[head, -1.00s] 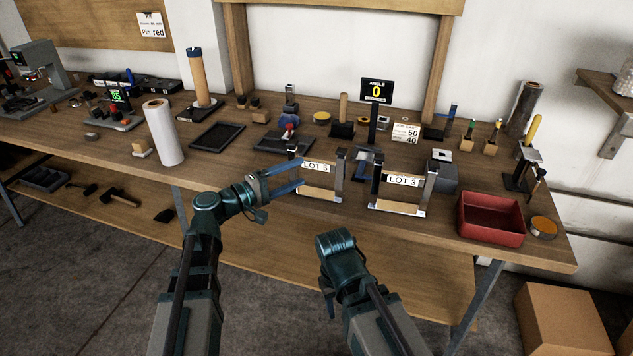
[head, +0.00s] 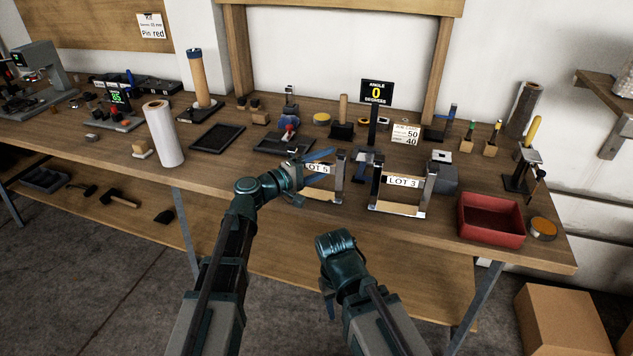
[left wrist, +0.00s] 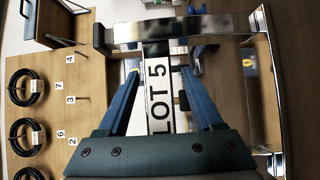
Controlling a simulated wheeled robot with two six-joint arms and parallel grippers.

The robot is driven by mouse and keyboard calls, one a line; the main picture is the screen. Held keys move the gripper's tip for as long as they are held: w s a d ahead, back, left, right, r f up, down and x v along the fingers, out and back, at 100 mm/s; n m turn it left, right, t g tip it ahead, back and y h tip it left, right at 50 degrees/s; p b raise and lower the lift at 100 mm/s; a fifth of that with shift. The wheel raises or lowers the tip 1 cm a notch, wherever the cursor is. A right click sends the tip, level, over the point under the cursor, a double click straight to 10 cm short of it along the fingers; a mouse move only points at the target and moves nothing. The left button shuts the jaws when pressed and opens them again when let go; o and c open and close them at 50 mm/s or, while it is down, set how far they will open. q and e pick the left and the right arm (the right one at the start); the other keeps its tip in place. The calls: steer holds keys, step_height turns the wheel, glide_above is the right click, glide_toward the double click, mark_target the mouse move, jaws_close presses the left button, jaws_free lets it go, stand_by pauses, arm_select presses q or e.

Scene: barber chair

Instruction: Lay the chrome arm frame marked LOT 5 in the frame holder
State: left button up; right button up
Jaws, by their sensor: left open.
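The chrome arm frame marked LOT 5 (head: 339,178) stands upright near the bench's front edge. In the left wrist view its chrome bar (left wrist: 185,29) crosses the top, and its white LOT 5 label (left wrist: 158,95) shows between my fingers. My left gripper (head: 325,162) is open at the frame's label; its blue fingers (left wrist: 155,85) lie on either side of the label, with gaps visible. My right gripper (head: 328,300) hangs low in front of the bench, its fingers mostly hidden behind its arm. I cannot tell for sure which fixture is the frame holder.
A similar chrome frame marked LOT 3 (head: 430,192) stands close on the right. A red tray (head: 490,236) is further right. Behind are a dark plate with a blue and red clamp (head: 285,140) and the angle display (head: 377,92). A white roll (head: 163,133) stands left.

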arm_select(q)
steer(key=shift+w+d, duration=0.1)
steer(key=shift+d, duration=0.1)
steer(key=shift+c, duration=0.3)
jaws_close()
stand_by(1.0)
